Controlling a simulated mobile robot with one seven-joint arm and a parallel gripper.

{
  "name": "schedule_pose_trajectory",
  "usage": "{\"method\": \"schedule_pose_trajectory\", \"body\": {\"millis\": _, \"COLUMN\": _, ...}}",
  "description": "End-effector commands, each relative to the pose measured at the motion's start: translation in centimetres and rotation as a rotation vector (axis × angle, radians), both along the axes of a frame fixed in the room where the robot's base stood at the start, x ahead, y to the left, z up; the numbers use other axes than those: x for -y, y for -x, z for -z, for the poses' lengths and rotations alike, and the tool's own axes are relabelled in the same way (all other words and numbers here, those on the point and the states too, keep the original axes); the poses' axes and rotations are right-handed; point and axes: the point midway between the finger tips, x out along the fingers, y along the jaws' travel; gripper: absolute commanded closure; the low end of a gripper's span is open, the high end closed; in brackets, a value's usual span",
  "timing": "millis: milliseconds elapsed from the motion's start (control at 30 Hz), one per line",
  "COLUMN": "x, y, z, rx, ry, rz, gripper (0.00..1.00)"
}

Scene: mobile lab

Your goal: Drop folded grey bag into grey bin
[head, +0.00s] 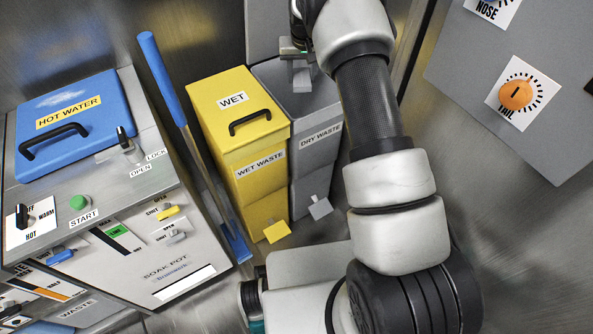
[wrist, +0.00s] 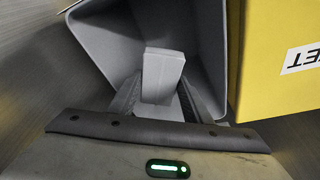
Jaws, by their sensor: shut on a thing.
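The grey bin (head: 316,150), labelled DRY WASTE, stands open with its lid raised behind it. My gripper (head: 300,62) is over the bin's opening, pointing down, partly beside my arm. It is shut on the folded grey bag (head: 302,80), a small pale grey block. In the wrist view the bag (wrist: 163,72) sits between the two dark fingers of my gripper (wrist: 158,100), with the bin's inner wall (wrist: 97,42) around and beyond it. I cannot tell how far the bag is below the rim.
A yellow WET waste bin (head: 236,110) with a shut lid stands close on the left of the grey bin. A blue-handled tool (head: 165,80) leans beside it. A soak pot cabinet (head: 95,215) with a blue lid is at the left. A panel with an orange knob (head: 515,95) is at the right.

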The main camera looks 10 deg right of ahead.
Motion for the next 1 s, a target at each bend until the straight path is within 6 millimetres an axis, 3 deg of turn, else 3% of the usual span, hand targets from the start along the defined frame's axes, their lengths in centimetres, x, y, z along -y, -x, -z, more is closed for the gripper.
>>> {"method": "schedule_pose_trajectory", "body": {"millis": 300, "x": 0.0, "y": 0.0, "z": 0.4, "rx": 0.001, "ry": 0.000, "rz": 0.000, "gripper": 0.80}}
{"method": "schedule_pose_trajectory", "body": {"millis": 333, "x": 0.0, "y": 0.0, "z": 0.4, "rx": 0.001, "ry": 0.000, "rz": 0.000, "gripper": 0.52}}
{"method": "schedule_pose_trajectory", "body": {"millis": 433, "x": 0.0, "y": 0.0, "z": 0.4, "rx": 0.001, "ry": 0.000, "rz": 0.000, "gripper": 0.35}}
{"method": "schedule_pose_trajectory", "body": {"millis": 467, "x": 0.0, "y": 0.0, "z": 0.4, "rx": 0.001, "ry": 0.000, "rz": 0.000, "gripper": 0.34}}
{"method": "schedule_pose_trajectory", "body": {"millis": 767, "x": 0.0, "y": 0.0, "z": 0.2, "rx": 0.001, "ry": 0.000, "rz": 0.000, "gripper": 0.34}}
{"method": "schedule_pose_trajectory", "body": {"millis": 1000, "x": -0.1, "y": 0.8, "z": -3.3, "rx": 0.005, "ry": -0.001, "rz": 0.001, "gripper": 0.34}}
